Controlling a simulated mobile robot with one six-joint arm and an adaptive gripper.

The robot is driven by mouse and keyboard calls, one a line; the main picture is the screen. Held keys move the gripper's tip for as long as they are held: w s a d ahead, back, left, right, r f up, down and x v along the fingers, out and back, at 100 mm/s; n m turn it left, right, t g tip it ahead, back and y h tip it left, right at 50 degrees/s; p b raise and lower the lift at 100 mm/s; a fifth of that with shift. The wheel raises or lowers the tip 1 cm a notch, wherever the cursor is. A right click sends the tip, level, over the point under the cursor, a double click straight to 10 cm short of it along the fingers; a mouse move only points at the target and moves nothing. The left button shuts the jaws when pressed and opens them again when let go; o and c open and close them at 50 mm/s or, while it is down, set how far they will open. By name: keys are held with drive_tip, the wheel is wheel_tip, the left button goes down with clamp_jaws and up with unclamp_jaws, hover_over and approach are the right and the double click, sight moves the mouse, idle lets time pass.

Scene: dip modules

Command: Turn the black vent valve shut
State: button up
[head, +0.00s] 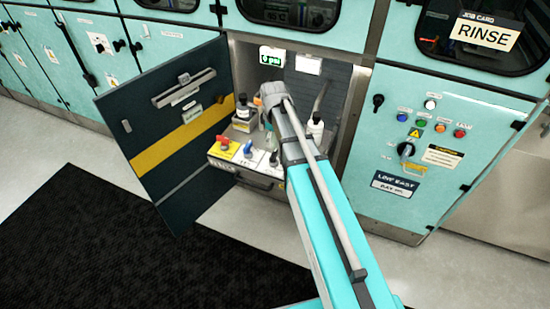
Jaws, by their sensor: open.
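A pulled-out tray (240,179) in the open cabinet carries a row of small valves on its front plate. The black vent valve (273,158) appears to be the dark handle at the right end of the row, just left of my arm. Its exact angle is too small to tell. A blue valve (248,149) is beside it, and a red valve (223,142) is on a yellow patch at the left end. My arm reaches into the cabinet from the lower right and bends above the tray. My gripper's fingers are hidden behind the arm.
The dark cabinet door (165,135) stands open on the left. Dark-capped bottles stand at the tray's left (242,107) and right of my arm (315,127). A green pressure display (272,56) hangs above. A button panel (425,145) is on the right. A black mat (120,240) covers the floor.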

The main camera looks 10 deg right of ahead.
sight(274, 154)
drive_tip(key=shift+f+b, duration=3.95)
drive_tip(key=shift+f, duration=0.3)
drive_tip(key=shift+c, duration=0.3)
drive_tip(key=shift+d, duration=0.1)
drive_tip(key=c, duration=0.9)
